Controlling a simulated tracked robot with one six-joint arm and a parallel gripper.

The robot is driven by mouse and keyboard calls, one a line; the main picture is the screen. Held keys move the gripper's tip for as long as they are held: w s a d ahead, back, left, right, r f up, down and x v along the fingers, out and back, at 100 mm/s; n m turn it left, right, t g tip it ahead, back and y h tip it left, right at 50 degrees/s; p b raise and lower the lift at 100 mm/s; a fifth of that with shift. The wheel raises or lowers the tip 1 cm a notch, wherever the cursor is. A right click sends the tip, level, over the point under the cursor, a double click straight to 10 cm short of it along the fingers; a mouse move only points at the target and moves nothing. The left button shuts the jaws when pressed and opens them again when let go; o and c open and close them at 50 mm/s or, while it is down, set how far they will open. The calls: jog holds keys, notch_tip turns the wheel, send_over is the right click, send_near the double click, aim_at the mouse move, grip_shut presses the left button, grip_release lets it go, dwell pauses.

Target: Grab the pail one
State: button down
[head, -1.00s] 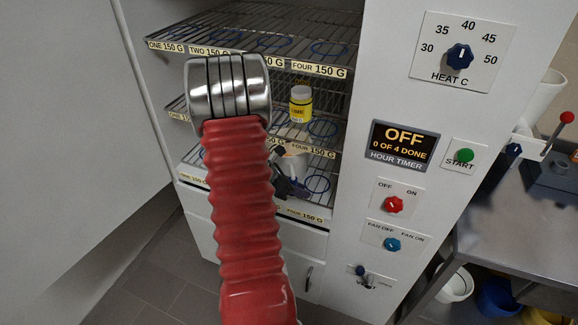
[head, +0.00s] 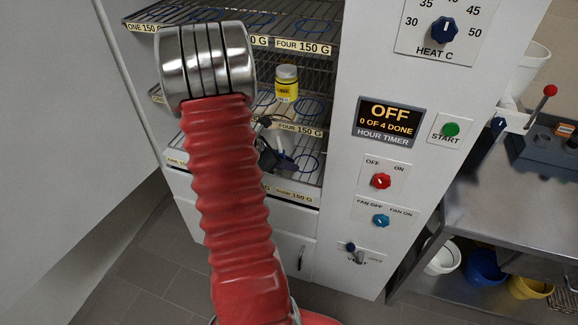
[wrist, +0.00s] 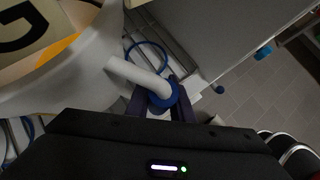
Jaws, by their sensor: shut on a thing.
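In the wrist view my gripper (wrist: 163,98) is shut on the end of a curved white handle with a blue part. The handle (wrist: 138,76) joins a large white rounded vessel (wrist: 88,62) at the upper left, which looks like the pail. Its label carries a big dark letter and an orange patch; the rest is cut off, so I cannot read which pail it is. In the head view my gripper (head: 272,152) is inside the open cabinet at the lower racks, partly hidden behind my red arm sleeve.
Racks carry blue rings and number tags. The control panel (head: 390,118) is right of the opening. White, blue and yellow buckets (head: 486,268) sit under the metal bench at right.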

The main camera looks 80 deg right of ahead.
jog(key=a, duration=1.7)
jog(key=shift+w+a, duration=0.2)
jog(key=shift+w, duration=0.25)
jog(key=shift+f, duration=0.1)
jog(key=w+a+r+n+t+h, duration=0.1)
jog(key=w+a+n+t, duration=0.25)
jog(key=w, duration=0.55)
jog(key=w+a+r+n+t+h, duration=0.15)
jog(key=w+n, duration=0.25)
jog(key=w, duration=0.5)
jog(key=w+a+r+n+t, duration=0.1)
jog(key=w+a+n+t, duration=0.25)
jog(key=w, duration=0.55)
jog(key=w+a+r+n+t+y, duration=0.3)
jog(key=w+a+n, duration=0.3)
jog(key=a, duration=0.8)
jog(key=w+a+r+n+t+y, duration=0.3)
jog(key=w+a+r+n, duration=0.2)
jog(key=w+a, duration=0.6)
jog(key=a+n, duration=0.2)
jog(key=a, duration=0.1)
jog(key=shift+a, duration=0.15)
jog(key=shift+w+t, duration=0.1)
jog(key=shift+t, duration=0.15)
